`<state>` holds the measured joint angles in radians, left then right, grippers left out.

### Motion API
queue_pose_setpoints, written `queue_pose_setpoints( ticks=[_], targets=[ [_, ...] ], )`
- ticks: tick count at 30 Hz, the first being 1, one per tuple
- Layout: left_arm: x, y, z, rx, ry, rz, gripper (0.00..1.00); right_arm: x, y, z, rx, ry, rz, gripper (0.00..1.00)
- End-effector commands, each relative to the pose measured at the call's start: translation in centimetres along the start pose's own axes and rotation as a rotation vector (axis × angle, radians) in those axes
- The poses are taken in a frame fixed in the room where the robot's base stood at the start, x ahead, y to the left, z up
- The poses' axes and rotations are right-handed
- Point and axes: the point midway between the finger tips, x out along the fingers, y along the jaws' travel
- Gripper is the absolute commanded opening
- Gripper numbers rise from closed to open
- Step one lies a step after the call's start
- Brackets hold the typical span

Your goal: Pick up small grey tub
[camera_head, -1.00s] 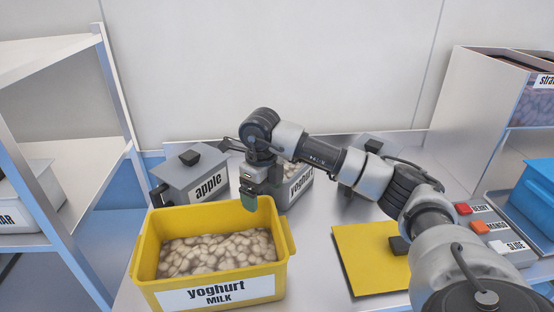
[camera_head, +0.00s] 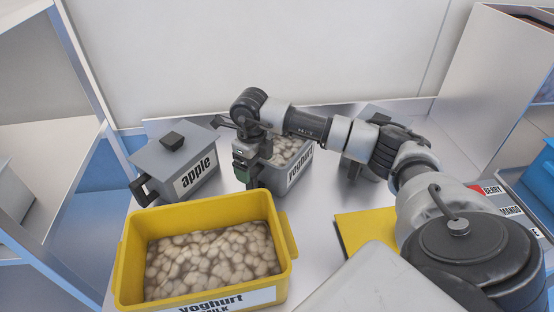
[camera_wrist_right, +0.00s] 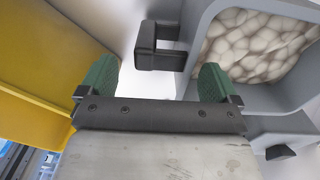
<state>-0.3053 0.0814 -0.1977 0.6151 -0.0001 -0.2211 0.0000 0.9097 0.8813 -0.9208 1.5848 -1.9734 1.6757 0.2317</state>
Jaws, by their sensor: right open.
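A small open grey tub (camera_head: 298,178) labelled yoghurt, filled with pale rounded pieces, stands on the metal worktop behind the yellow crate. In the right wrist view the tub (camera_wrist_right: 190,40) fills the upper right. Its black handle (camera_wrist_right: 158,48) sticks out toward my gripper, in line with the gap between the fingers. My right gripper (camera_wrist_right: 156,80) is open, and its two green fingertips sit apart with nothing held. In the head view the right gripper (camera_head: 246,174) hangs at the tub's left side and hides part of it. My left gripper is not in view.
A yellow crate (camera_head: 130,265) of pale pieces stands in front. A lidded grey apple tub (camera_head: 165,160) is to the left. Another grey tub (camera_head: 368,115) is partly behind my right arm. A yellow board (camera_head: 365,228) lies right. Shelves (camera_head: 60,150) stand left.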

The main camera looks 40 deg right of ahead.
Motion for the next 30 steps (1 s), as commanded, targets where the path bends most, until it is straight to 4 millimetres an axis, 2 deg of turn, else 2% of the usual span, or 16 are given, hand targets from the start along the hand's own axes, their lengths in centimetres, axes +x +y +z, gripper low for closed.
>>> queue_pose_setpoints(
  ticks=[4,9,17,30],
  targets=[
    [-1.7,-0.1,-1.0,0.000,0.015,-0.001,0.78,2.0,0.1,0.0,0.000,0.007,0.002,0.93],
    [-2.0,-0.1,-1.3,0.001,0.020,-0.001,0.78,4.2,0.0,0.1,0.000,0.003,0.001,0.93],
    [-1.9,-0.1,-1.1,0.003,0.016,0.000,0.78,4.6,0.0,0.1,-0.001,0.001,0.000,0.93],
    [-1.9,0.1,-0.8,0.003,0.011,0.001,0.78,4.6,0.0,0.1,0.000,0.001,0.000,0.27]
  ],
)
